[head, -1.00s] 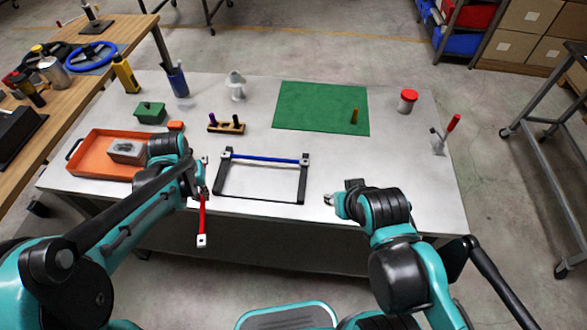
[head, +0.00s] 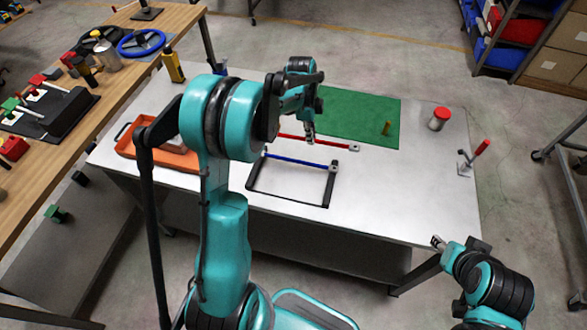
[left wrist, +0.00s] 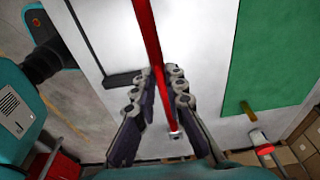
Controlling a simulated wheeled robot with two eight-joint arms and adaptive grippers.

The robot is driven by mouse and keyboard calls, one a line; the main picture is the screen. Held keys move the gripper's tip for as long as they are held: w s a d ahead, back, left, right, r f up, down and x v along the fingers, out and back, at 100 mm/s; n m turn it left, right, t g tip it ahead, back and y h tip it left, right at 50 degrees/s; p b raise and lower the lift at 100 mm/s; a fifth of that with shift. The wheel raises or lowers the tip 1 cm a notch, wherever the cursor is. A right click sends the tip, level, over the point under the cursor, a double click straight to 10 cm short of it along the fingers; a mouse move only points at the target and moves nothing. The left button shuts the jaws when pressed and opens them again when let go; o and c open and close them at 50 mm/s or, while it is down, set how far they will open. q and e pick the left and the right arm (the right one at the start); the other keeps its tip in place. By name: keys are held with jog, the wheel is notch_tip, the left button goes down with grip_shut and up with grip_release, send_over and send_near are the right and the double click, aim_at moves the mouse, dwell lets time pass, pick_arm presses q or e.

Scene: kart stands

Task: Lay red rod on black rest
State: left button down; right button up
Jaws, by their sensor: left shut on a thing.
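My left gripper (head: 309,132) is shut on the red rod (head: 335,144), with fingers pointing down. The rod lies roughly level, nearly parallel to the blue rod (head: 300,161), with a white block at its right end. In the left wrist view the red rod (left wrist: 147,30) passes between the two fingers (left wrist: 160,95). The black rest (head: 290,200) is a low frame on the table, with the blue rod across its far side. The red rod appears just beyond this far side; its height is hard to tell. My right gripper (head: 438,242) is by the table's front right, its jaws too small to judge.
A green mat (head: 355,115) with a brass peg (head: 387,128) lies beyond the rest. A red-lidded jar (head: 439,118) and a red-handled clamp (head: 475,156) stand at the right. An orange tray (head: 128,150) is at the left, partly hidden by my arm. The front right tabletop is clear.

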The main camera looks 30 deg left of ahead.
pick_arm(q)
jog(key=shift+s+a+f, duration=0.2)
jog(key=shift+s, duration=0.05)
jog(key=shift+s+a+f+b, duration=0.3)
jog(key=shift+s+f+b, duration=0.3)
jog(key=shift+s+f, duration=1.2)
jog(key=shift+s+a+f+b, duration=0.3)
jog(key=shift+s+f+b, duration=0.3)
jog(key=shift+s+f, duration=1.15)
jog(key=shift+s+a+f+b, duration=0.3)
jog(key=shift+s+f+b, duration=0.3)
jog(key=shift+s+f, duration=1.2)
jog(key=shift+s+r, duration=0.1)
jog(key=shift+r, duration=0.05)
jog(key=shift+f, duration=0.25)
jog(key=c, duration=1.6)
grip_release()
jog(key=shift+r, duration=0.1)
